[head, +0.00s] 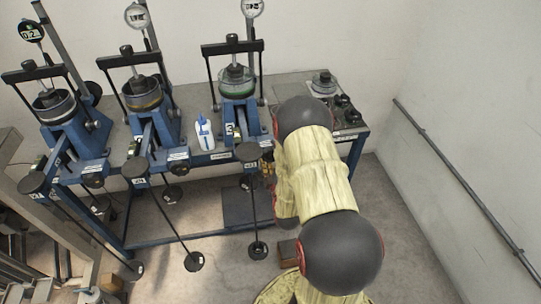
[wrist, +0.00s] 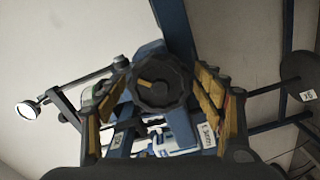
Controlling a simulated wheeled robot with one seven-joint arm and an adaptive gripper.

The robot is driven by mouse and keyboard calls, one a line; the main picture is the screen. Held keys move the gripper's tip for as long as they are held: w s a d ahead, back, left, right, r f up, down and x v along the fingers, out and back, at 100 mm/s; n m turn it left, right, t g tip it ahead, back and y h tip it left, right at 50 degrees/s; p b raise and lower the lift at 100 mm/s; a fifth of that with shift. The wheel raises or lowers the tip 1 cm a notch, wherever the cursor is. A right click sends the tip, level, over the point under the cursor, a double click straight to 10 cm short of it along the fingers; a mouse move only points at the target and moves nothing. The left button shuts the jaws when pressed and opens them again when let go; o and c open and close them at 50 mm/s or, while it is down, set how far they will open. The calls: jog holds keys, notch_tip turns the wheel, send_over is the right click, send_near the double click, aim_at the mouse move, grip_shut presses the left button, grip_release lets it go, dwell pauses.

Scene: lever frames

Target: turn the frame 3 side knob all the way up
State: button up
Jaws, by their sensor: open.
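Frame 3 (head: 238,112) is the rightmost of three blue lever frames on the bench in the head view. A black, lobed knob (wrist: 158,82) with a pale mark on its face fills the middle of the wrist view. My gripper (wrist: 161,92) is open, with one yellow-and-dark finger on each side of the knob. Gaps show between the fingers and the knob, so it is not clasped. In the head view my arm covers the right side of frame 3, and the knob cannot be made out there. My gripper is mostly hidden behind my arm in that view.
Two similar frames stand left, the middle one (head: 150,108) and the far-left one (head: 72,130). A white-and-blue bottle (head: 204,134) stands between frames. Long levers with black discs (head: 258,249) reach out front. In the wrist view a labelled dark disc (wrist: 297,72) sits right of my gripper.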

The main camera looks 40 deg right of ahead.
jog(key=shift+s, duration=0.15)
jog(key=shift+v, duration=3)
